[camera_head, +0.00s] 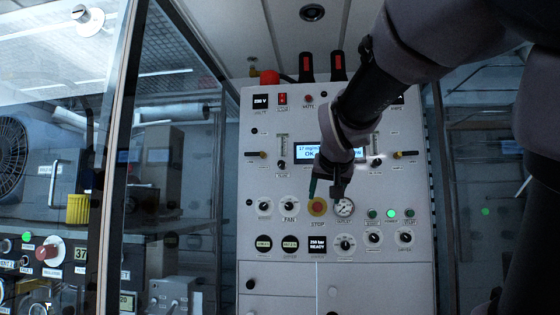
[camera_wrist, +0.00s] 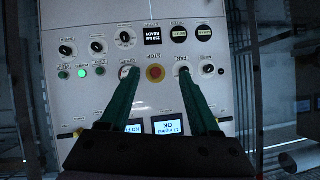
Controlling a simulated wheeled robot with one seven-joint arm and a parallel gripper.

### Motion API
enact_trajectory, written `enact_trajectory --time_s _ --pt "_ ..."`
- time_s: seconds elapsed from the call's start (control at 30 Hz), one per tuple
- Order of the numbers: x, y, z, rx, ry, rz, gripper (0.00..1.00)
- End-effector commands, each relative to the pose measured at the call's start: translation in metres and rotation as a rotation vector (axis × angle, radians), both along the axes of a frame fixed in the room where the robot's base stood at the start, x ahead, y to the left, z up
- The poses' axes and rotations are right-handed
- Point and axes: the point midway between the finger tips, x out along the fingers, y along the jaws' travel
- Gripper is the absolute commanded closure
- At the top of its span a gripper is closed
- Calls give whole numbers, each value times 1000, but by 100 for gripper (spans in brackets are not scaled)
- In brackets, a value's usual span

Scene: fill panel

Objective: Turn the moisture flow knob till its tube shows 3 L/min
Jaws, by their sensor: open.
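The grey panel (camera_head: 260,190) has two upright flow tubes. The left tube (camera_head: 282,146) has a small dark knob (camera_head: 282,164) below it; the right tube (camera_head: 375,142) has a similar knob (camera_head: 376,163). The labels are too small to tell which is the moisture one, and no tube reading is legible. My gripper (camera_head: 328,192) is in front of the panel's middle, above the red stop button. In the wrist view, upside down, my gripper's green fingers (camera_wrist: 155,74) are spread wide and empty, with the tips near the gauge and the fan knob. Neither tube knob shows clearly there.
Between the tubes is a display (camera_head: 308,152) reading 17 mg/m3 OK; my arm hides part of its neighbour. The red stop button (camera_head: 317,206), gauge (camera_head: 344,208) and fan knob (camera_head: 289,205) are close to my gripper. Brass valve handles (camera_head: 256,154) flank the tubes. Glass cabinets stand at left.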

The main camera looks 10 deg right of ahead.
Motion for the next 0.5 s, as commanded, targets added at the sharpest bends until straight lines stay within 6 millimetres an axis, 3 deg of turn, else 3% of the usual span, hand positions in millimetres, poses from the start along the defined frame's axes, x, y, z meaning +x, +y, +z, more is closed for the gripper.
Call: enact_trajectory --time_s 0.1,0.23,0.5 --pt "37 12 40 -112 -120 -37 37" --pt "80 32 75 -222 -234 -50 37" --pt "161 70 110 -379 -393 -30 37"
